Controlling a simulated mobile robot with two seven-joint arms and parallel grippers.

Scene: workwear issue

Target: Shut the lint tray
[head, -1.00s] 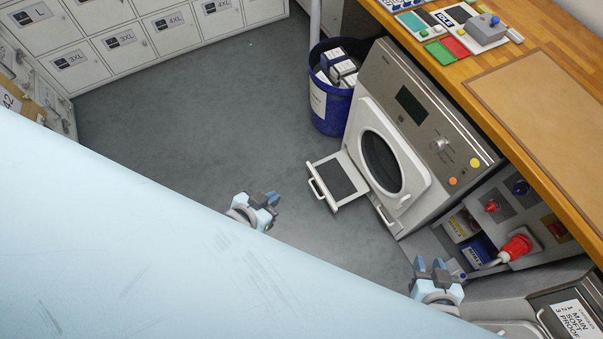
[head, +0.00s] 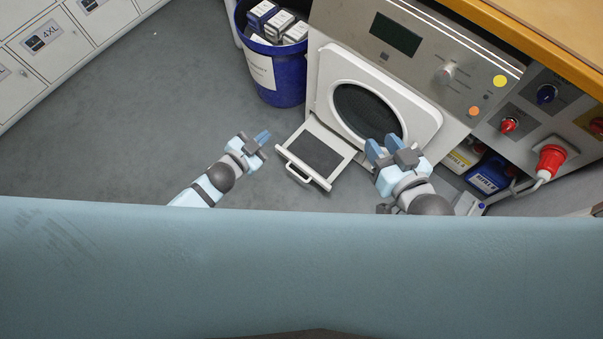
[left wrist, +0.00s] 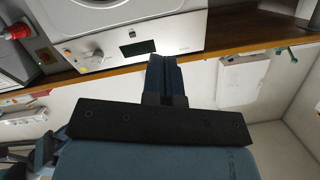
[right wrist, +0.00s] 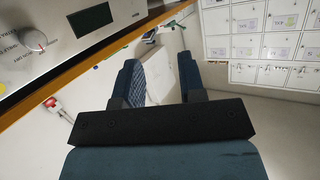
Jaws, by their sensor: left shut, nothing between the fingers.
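The lint tray (head: 318,154) sticks out of the lower front of the dryer (head: 425,60). It is a white frame with a dark grey panel, and its handle (head: 298,173) is at the outer end. My left gripper (head: 265,137) is shut and empty, just left of the tray and apart from it. My left fingers also show closed in the left wrist view (left wrist: 164,60). My right gripper (head: 381,147) is open in front of the dryer's round dark window (head: 362,108), right of the tray. The right wrist view shows its fingers apart with nothing between them (right wrist: 158,65).
A blue bin (head: 275,72) with boxes stands left of the dryer. Red plugs (head: 551,158) and a blue container (head: 487,176) are to its right. A wooden counter (head: 510,30) runs above. Grey floor (head: 150,110) is free on the left, before the lockers (head: 75,45).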

